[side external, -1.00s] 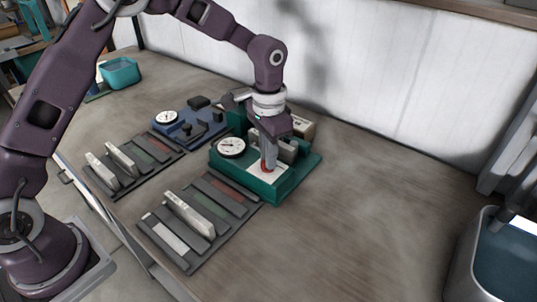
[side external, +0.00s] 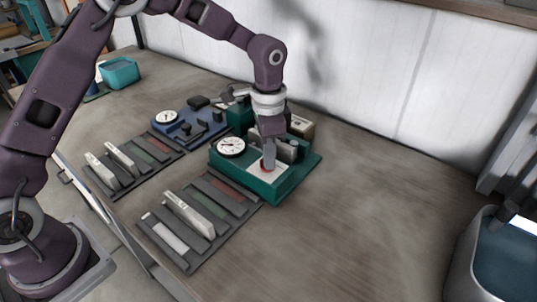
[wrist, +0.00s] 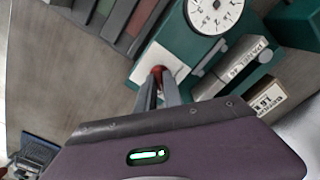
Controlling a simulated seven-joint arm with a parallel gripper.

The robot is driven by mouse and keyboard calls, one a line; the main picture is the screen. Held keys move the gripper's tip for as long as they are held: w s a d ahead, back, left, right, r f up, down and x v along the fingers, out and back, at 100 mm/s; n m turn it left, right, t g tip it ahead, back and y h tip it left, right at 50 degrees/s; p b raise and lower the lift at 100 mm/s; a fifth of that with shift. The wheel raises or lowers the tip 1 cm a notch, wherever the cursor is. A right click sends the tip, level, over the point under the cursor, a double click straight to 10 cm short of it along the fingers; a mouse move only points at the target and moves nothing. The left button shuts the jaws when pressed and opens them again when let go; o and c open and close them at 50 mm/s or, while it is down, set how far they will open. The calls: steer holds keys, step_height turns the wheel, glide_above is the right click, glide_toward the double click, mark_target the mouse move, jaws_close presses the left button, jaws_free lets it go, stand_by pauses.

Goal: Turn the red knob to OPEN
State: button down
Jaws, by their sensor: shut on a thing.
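The red knob (wrist: 157,70) sits on a white plate (wrist: 145,68) on the green device. In the side view the red knob (side external: 264,166) shows only as a small patch beside my fingers. My gripper (wrist: 159,82) points down and its two fingers are shut on the knob; my gripper also shows in the side view (side external: 267,165). The green device (side external: 284,190) carries a round white gauge (side external: 231,147) with a dark needle. Any OPEN marking is hidden or too small to read.
A blue device (side external: 178,123) with a gauge stands behind left. Grey slotted racks (side external: 190,262) with light panels (side external: 188,213) lie in front and to the left. A teal bin (side external: 119,72) is at the far left. The table right of the green device is clear.

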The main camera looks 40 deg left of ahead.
steer(key=c, duration=1.5)
jaws_free()
steer(key=shift+r, duration=0.15)
step_height(320, 180, up, 7)
steer(key=shift+f, duration=0.15)
